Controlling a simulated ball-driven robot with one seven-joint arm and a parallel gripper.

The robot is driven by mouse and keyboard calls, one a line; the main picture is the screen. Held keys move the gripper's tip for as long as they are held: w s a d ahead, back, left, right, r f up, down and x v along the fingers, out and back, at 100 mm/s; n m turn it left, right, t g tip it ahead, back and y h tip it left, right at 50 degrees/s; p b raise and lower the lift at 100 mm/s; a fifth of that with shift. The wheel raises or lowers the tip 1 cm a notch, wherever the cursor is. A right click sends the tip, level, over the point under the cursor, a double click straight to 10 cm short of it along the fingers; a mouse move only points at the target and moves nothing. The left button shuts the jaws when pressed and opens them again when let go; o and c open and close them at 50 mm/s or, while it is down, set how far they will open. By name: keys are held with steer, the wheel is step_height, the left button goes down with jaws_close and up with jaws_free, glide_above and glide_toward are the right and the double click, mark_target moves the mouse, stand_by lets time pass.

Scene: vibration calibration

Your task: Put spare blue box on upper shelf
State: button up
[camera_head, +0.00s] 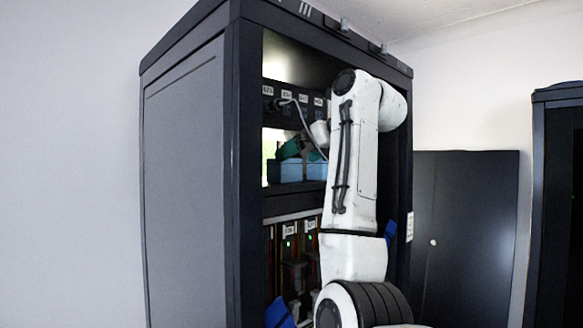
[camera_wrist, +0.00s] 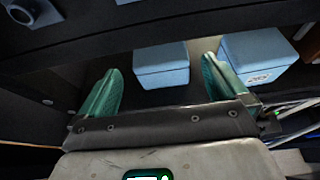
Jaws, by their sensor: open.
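My gripper (camera_wrist: 160,72) is open, with its two green fingers spread and nothing held between them. A plain light blue box (camera_wrist: 161,55) sits on a dark shelf ahead of the fingers, in line with the gap between them. A second light blue box (camera_wrist: 262,50) with a white label is to the right, beyond the right finger. In the head view, blue boxes (camera_head: 285,172) stand side by side on the cabinet's shelf, and my gripper (camera_head: 291,148) is above and beside them, partly hidden by my arm. Which box is the spare one I cannot tell.
The dark cabinet (camera_head: 186,150) surrounds the shelf. Above the boxes is a panel (camera_head: 287,103) with labels and a hanging cable. Below are slots with green lights (camera_head: 290,243).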

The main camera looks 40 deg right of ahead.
steer(key=b+v, duration=0.4)
steer(key=v, duration=0.3)
steer(key=shift+s, duration=0.2)
steer(key=shift+d+r, duration=0.1)
